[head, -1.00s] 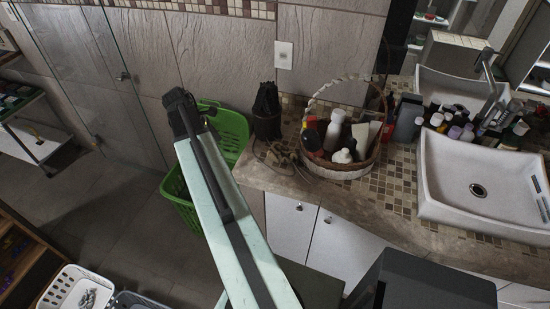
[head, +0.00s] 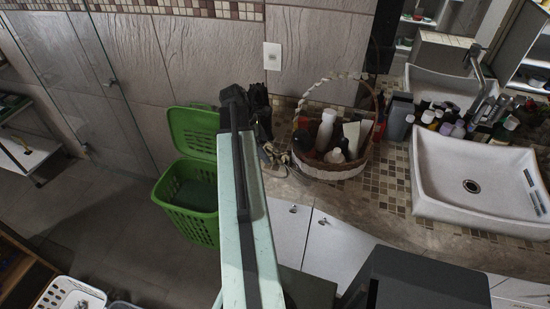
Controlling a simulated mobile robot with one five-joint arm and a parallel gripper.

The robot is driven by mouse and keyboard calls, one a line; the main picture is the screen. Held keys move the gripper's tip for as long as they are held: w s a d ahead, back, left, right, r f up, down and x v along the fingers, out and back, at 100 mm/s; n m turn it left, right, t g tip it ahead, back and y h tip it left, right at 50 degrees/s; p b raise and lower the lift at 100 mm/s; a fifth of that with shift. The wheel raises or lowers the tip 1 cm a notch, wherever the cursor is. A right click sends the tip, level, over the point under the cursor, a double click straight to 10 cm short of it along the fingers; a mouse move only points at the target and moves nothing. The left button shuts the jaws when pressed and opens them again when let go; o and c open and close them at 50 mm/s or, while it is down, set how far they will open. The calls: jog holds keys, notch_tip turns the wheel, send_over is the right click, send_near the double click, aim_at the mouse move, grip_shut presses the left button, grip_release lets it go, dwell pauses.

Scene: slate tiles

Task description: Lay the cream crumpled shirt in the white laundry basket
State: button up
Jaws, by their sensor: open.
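A white basket (head: 62,291) with slots in its wall stands at the bottom left of the head view, cut off by the lower edge. A small greyish thing lies inside it; I cannot tell what it is. I cannot make out a cream crumpled shirt anywhere in the view. My pale green arm reaches up the middle of the view to a dark end beside the green hamper. No gripper fingers show, so I cannot see where my gripper is or whether it holds anything.
A green hamper (head: 195,212) with a raised lid stands on the floor left of my arm. The counter on the right carries a wicker basket (head: 335,171) of bottles and a white sink (head: 480,205). Shelves line the left edge. Grey floor (head: 110,215) between is clear.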

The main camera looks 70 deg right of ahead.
aim_at(270, 150)
jog(key=shift+s+d, duration=0.2)
jog(key=shift+s, duration=0.25)
jog(key=b+x, duration=0.5)
jog(key=shift+s+d+f, duration=0.1)
jog(key=shift+s+f, duration=0.05)
jog(key=shift+f, duration=0.05)
jog(key=shift+r, duration=0.2)
jog(key=c, duration=1.6)
jog(key=shift+r+p, duration=0.15)
jog(key=shift+p, duration=0.2)
notch_tip(270, 150, up, 28)
jog(key=p, duration=2.7)
jog(key=shift+p, duration=0.4)
